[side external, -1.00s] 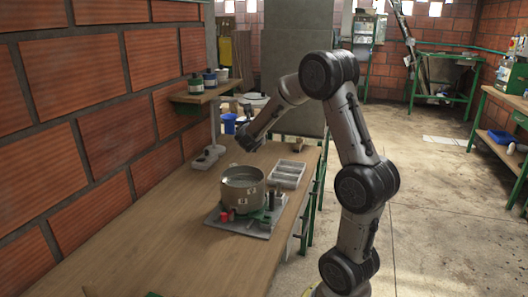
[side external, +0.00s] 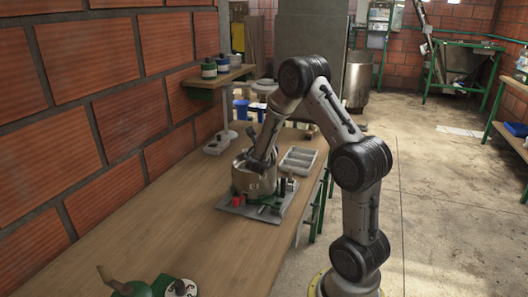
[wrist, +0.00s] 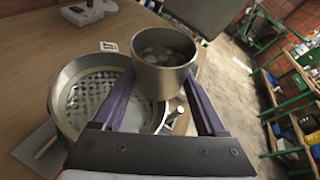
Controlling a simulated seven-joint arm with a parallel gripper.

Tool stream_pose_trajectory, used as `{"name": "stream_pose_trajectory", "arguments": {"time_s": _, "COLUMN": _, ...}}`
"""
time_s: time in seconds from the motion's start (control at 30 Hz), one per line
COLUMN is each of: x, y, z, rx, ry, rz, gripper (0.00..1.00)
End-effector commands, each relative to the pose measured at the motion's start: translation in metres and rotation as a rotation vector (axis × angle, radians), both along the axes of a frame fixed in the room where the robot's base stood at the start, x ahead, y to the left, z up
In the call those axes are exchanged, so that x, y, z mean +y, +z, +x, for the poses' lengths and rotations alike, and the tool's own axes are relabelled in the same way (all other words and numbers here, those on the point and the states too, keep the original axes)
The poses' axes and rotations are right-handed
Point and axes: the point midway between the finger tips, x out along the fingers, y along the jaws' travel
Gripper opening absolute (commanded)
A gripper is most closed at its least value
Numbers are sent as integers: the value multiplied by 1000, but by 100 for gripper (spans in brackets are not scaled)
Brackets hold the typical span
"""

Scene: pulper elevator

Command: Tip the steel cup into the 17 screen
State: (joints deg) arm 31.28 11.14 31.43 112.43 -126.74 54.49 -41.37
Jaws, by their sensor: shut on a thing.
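The steel cup (wrist: 165,80) is held between the two purple fingers of my gripper (wrist: 162,72) in the wrist view. It looks close to upright, and pale, rounded pieces show inside it. A round metal screen (wrist: 62,98) with a perforated bottom lies below and to the left of the cup, partly hidden by the cup and a finger. In the side view, my gripper (side external: 258,163) is over the stacked screen (side external: 246,182), and the cup cannot be made out there.
A grey compartment tray (side external: 298,160) stands behind to the right. A shelf (side external: 215,77) with bottles is on the brick wall. The near bench (side external: 190,240) is mostly clear.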

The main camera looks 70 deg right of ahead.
Motion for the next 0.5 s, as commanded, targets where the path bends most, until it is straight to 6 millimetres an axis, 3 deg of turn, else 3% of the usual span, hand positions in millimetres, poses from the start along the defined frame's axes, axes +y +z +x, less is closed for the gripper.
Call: {"name": "stream_pose_trajectory", "arguments": {"time_s": 0.5, "x": -3, "y": 5, "z": -6, "rx": 700, "ry": 0, "rz": -400, "gripper": 13}}
